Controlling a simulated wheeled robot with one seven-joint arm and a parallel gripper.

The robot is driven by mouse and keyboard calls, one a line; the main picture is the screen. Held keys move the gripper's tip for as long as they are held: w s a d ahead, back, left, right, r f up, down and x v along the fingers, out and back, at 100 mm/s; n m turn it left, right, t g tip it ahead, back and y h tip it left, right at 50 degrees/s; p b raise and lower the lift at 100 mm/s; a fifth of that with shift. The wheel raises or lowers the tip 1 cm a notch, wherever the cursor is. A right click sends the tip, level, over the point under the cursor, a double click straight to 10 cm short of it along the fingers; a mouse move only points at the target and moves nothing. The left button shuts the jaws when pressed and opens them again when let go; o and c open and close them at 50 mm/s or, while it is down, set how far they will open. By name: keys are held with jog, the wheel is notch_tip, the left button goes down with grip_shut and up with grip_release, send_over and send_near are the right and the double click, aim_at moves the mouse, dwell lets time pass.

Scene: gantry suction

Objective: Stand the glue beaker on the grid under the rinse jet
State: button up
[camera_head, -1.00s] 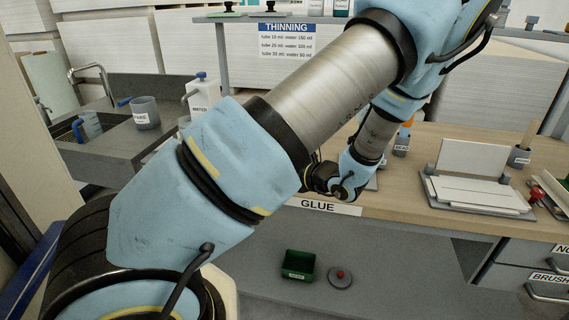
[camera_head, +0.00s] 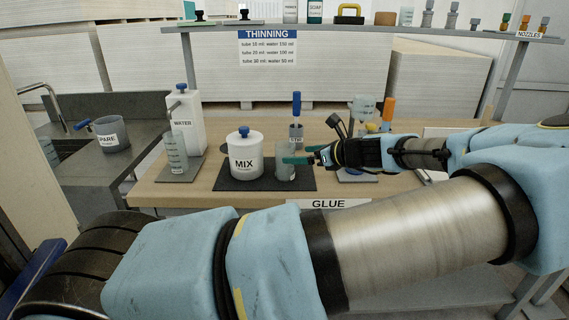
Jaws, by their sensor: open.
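A grey translucent beaker (camera_head: 285,172) stands upright on a dark mat, just right of the white MIX pot; I read no label on it, so I cannot tell whether it is the glue beaker. My gripper (camera_head: 303,155) is open at its right side, teal fingers pointing left. One finger overlaps the beaker in the picture; I cannot tell whether the fingers straddle or touch it. The sink counter (camera_head: 60,170) is at the left, with part of a tap (camera_head: 40,92) showing. The grid and the rinse jet cannot be made out.
The MIX pot (camera_head: 245,155) stands close left of the beaker. A cup (camera_head: 296,132) with a blue-handled tool stands behind. The WATER bottle (camera_head: 184,120), a graduated beaker (camera_head: 176,152) and the SPARE beaker (camera_head: 112,135) stand farther left. A shelf (camera_head: 360,32) spans the back.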

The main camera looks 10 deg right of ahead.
aim_at(292, 153)
jog(key=shift+x, duration=0.9)
jog(key=p+x, duration=0.1)
jog(key=x, duration=0.2)
jog(key=p+x, duration=0.1)
jog(key=shift+w+a+r+p, duration=0.25)
jog(key=shift+w+p, duration=0.1)
jog(key=shift+w, duration=0.15)
jog(key=shift+w+a+f, duration=0.1)
jog(key=shift+w+f, duration=0.1)
jog(key=shift+f, duration=0.1)
jog(key=shift+c, duration=0.2)
grip_shut()
